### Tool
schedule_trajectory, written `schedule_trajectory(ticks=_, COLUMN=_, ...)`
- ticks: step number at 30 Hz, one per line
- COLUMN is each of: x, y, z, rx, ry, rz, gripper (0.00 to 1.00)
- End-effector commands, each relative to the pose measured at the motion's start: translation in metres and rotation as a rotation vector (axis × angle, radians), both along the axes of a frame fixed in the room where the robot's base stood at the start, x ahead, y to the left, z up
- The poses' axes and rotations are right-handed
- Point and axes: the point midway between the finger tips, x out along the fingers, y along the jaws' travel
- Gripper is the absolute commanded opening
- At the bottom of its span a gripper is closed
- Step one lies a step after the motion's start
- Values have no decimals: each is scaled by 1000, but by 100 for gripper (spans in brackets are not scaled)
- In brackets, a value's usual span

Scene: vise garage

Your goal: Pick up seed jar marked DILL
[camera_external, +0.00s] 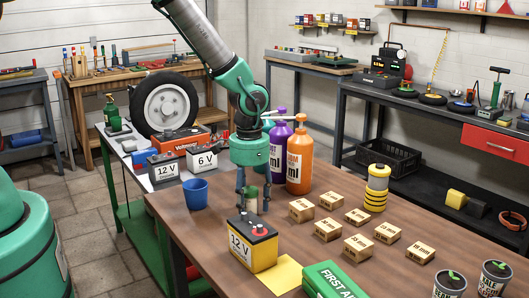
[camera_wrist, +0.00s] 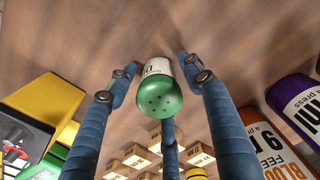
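A small jar with a green, holed lid and a pale label (camera_wrist: 160,88) stands on the brown table. In the external view the jar (camera_external: 251,194) shows small and partly covered by my fingers. Its label shows only a few dark marks, and I cannot read DILL on it. My gripper (camera_external: 253,203) points down over the jar with its fingers around it. In the wrist view my gripper (camera_wrist: 157,72) is open: one finger is left of the jar, one right, and a third on the near side. Gaps show between the side fingers and the jar.
A yellow 12 V battery (camera_external: 252,247) stands in front of the jar, a blue cup (camera_external: 195,193) to its left. Orange (camera_external: 299,160) and purple (camera_external: 280,140) bottles stand close behind at right.

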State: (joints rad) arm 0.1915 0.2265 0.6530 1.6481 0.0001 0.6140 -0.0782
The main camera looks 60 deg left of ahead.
Motion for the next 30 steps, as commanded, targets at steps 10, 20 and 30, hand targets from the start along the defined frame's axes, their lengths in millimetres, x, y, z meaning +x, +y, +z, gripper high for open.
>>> schedule_trajectory(ticks=10, x=0, y=0, z=0, rx=0, ry=0, rz=0, gripper=9)
schedule_trajectory(ticks=20, x=0, y=0, z=4, rx=0, ry=-1, rz=0, gripper=9)
schedule_trajectory(ticks=30, x=1, y=0, z=42, rx=0, ry=-3, rz=0, gripper=9)
